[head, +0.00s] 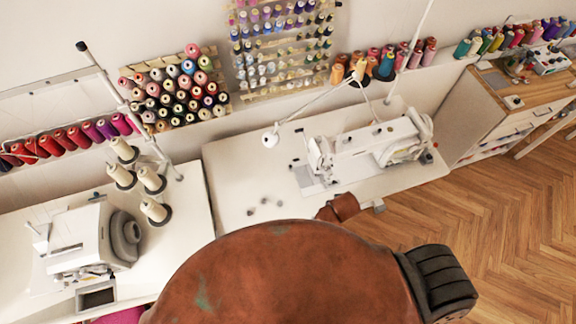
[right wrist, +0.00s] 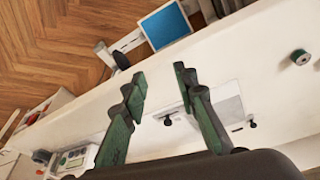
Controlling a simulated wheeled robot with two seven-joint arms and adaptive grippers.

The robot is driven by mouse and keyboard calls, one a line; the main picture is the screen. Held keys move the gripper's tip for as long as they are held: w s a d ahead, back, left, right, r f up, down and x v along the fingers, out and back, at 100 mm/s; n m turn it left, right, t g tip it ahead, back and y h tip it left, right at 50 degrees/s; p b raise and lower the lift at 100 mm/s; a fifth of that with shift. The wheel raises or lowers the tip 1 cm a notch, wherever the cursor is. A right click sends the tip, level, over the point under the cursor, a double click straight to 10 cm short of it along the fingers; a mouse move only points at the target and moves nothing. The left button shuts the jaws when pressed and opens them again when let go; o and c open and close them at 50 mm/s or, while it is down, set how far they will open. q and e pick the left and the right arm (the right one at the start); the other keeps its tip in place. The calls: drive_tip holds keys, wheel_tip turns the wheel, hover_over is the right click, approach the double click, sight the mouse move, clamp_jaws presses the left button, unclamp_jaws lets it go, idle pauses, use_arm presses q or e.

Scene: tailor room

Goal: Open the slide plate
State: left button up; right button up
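The white sewing machine (head: 385,145) stands on the white table (head: 235,165) in the head view. A light grey flat plate (head: 306,178), probably the slide plate, lies by the needle end of its bed. In the right wrist view a pale grey plate (right wrist: 228,103) lies flat on the white surface, partly hidden behind a finger. I cannot tell whether it is open. My right gripper (right wrist: 157,85) is open and empty, its green and black fingers spread above the white surface. It is not clearly visible in the head view. My left gripper is not in view.
A blue-topped square thing (right wrist: 165,23) sits at the table edge. A small round dark and green object (right wrist: 300,57) lies on the white surface. Another machine (head: 85,240) and cream thread cones (head: 153,180) stand at left. A large brown rounded shape blocks the lower head view.

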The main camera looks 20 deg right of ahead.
sight(290, 166)
drive_tip(key=w+a+m, duration=0.1)
drive_tip(key=w+a, duration=0.2)
drive_tip(key=w+a+m+h, duration=0.1)
drive_tip(key=w+a, duration=0.2)
drive_tip(key=w, duration=0.1)
drive_tip(key=w+a+f+m+h, duration=0.1)
drive_tip(key=w+a, duration=0.2)
drive_tip(key=w, duration=0.1)
drive_tip(key=shift+w+a+t, duration=0.1)
drive_tip(key=shift+a+t, duration=0.05)
drive_tip(key=shift+t, duration=0.15)
drive_tip(key=w+a+r+m+t+h, duration=0.1)
drive_tip(key=w+a, duration=0.1)
drive_tip(key=w, duration=0.1)
drive_tip(key=w+a+r, duration=0.1)
drive_tip(key=w+a, duration=0.1)
drive_tip(key=w, duration=0.1)
drive_tip(key=w+a+r+m+t+h, duration=0.1)
drive_tip(key=w+a, duration=0.1)
drive_tip(key=w, duration=0.1)
drive_tip(key=shift+r+m+t+h+p, duration=0.25)
drive_tip(key=shift+m+t+h+p, duration=0.05)
drive_tip(key=shift+w+r, duration=0.1)
drive_tip(key=shift+w, duration=0.25)
drive_tip(key=x, duration=0.7)
drive_tip(key=shift+w+d, duration=0.1)
drive_tip(key=shift+w, duration=0.1)
clamp_jaws()
